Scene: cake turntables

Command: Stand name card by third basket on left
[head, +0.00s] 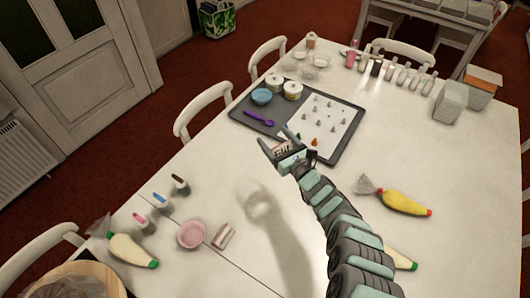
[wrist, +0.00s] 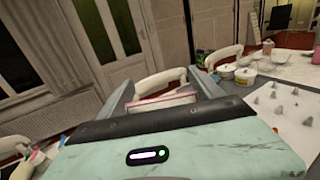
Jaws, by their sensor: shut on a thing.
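My gripper (head: 278,140) is raised over the middle of the white table, near the front left corner of a dark tray. It is shut on a small white name card (head: 282,149) with dark lettering that I cannot fully read. In the wrist view the card (wrist: 165,99) shows edge-on between the fingers, white with a red line. A second white card with a pinkish-red edge (head: 223,236) stands on the table beside a pink bowl (head: 191,234). I cannot make out a row of baskets.
The dark tray (head: 247,119) carries a blue bowl (head: 262,96), tubs, a purple spoon and a white sheet with piping tips. Piping bags (head: 404,203) lie at right and front left. Several small bottles line the back. Stacked white containers (head: 450,102) stand at back right. The table's centre left is clear.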

